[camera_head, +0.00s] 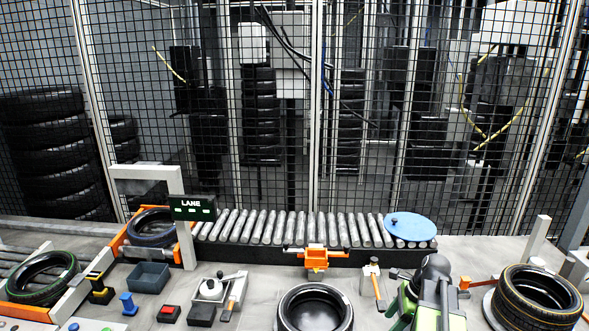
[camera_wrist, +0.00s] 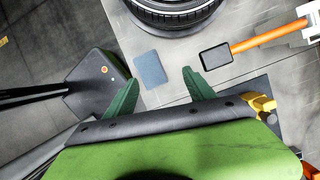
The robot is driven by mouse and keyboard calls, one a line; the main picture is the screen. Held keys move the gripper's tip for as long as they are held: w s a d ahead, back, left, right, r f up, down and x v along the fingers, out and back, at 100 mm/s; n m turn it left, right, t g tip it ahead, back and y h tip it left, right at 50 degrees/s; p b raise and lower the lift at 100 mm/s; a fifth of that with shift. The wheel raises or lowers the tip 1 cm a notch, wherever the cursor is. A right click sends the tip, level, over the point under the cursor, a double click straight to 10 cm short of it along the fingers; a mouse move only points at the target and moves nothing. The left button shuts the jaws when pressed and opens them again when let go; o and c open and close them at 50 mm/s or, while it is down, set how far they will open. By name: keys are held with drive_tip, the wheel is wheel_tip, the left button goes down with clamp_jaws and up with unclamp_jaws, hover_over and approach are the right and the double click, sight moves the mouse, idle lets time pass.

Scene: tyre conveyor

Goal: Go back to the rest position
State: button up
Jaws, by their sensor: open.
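My gripper (camera_wrist: 160,75) shows in the wrist view with its two green fingers spread apart and nothing between them. Below the fingers lie the grey bench top and a flat blue-grey square (camera_wrist: 151,69). In the head view my green and black arm stands at the lower right, between the middle tyre (camera_head: 314,309) and the right tyre (camera_head: 538,295). The fingertips cannot be made out there. The middle tyre lies flat at the front edge, partly cut off by the frame.
A roller conveyor (camera_head: 290,229) runs along the back, with a blue disc (camera_head: 410,227) at its right end. An orange clamp (camera_head: 317,257) stands before it. A LANE sign (camera_head: 192,208), grey bin (camera_head: 148,277) and tyre (camera_head: 42,278) are at left. A mesh fence stands behind.

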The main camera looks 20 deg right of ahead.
drive_tip(key=w+a+f+n+g+h, duration=0.1)
drive_tip(key=w+a+n+g+h, duration=0.1)
drive_tip(key=a+n, duration=2.1)
drive_tip(key=w+a+h, duration=0.1)
drive_tip(key=a, duration=0.5)
drive_tip(key=shift+f+n, duration=0.2)
drive_tip(key=shift+n, duration=0.1)
